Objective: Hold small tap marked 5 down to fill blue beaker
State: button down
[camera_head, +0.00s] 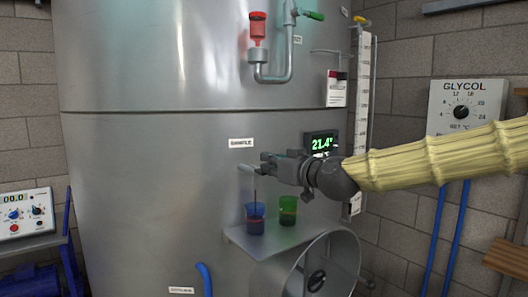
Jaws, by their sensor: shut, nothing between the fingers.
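The small tap (247,169) sticks out of the steel tank, under a white label that seems to read SAMPLE; I cannot make out a 5. My gripper (270,166) is shut and empty, with its fingertips at the tap and hiding its handle. Whether they touch or press the handle cannot be told. A thin dark line, like a stream of liquid, runs from below the tap into the blue beaker (256,212). The blue beaker stands upright on a small shelf and holds dark liquid; its level is hard to read.
A green beaker (288,204) stands just right of the blue one on the shelf (263,246). A round hatch (332,270) sits below. A red cup (257,29) and pipe are higher up.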

dwell(0.5)
jog(key=s+d+r, duration=0.5)
jog(key=s+d, duration=0.1)
jog(key=s, duration=0.2)
jog(key=shift+d+r+b, duration=0.2)
jog(key=shift+d+b, duration=0.1)
jog(key=shift+d, duration=0.1)
jog(key=shift+w, duration=0.1)
dwell(0.4)
